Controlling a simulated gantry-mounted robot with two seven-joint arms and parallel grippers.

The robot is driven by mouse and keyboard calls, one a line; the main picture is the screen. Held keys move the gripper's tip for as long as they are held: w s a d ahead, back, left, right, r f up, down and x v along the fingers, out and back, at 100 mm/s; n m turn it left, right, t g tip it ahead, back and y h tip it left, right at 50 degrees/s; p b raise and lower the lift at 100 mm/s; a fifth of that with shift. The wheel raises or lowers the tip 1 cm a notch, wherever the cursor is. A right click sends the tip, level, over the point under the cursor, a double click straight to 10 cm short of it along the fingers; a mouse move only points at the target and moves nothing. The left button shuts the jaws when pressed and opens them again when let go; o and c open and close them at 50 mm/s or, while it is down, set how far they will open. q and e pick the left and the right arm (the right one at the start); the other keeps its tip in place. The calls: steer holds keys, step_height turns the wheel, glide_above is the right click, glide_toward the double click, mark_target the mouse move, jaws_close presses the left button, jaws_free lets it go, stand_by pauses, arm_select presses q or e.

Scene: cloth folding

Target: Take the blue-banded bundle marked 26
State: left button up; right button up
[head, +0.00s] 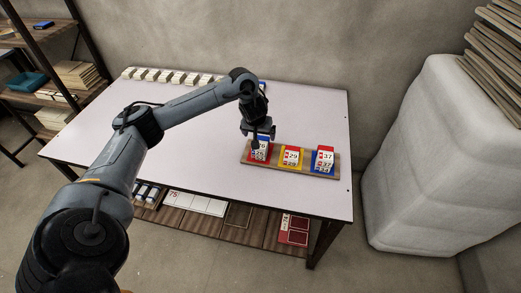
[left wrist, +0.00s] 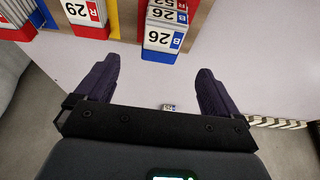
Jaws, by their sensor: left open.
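A stack marked 26 (head: 261,150), white with blue and red parts, sits at the left end of a wooden tray (head: 247,159). In the left wrist view, the blue-edged bundle marked B 26 (left wrist: 160,39) is at the top, its label upside down, with more 26 labels behind it. My left gripper (head: 262,133) is just above this stack in the head view and partly covers it. My right gripper is out of view.
A yellow-and-red stack marked 29 (head: 291,156) and a blue-and-red stack marked 37 (head: 323,160) share the tray. A row of white blocks (head: 170,75) lines the table's back edge. The middle of the white table (head: 200,130) is clear. A small labelled item (left wrist: 168,107) shows between the fingers, farther off.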

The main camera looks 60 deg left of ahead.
mark_target(261, 143)
arm_select(q)
steer(key=shift+b+x, duration=1)
steer(key=shift+x, duration=0.9)
steer(key=b+x, duration=0.2)
steer(key=x, duration=0.2)
steer(key=shift+s+d+f+b, duration=0.15)
steer(key=shift+s+f+b, duration=0.15)
steer(key=shift+b, duration=0.1)
steer(key=shift+w+f, duration=0.2)
steer(key=shift+f, duration=0.1)
steer(key=c, duration=1.1)
steer(key=shift+o, duration=0.2)
steer(key=shift+r, duration=0.15)
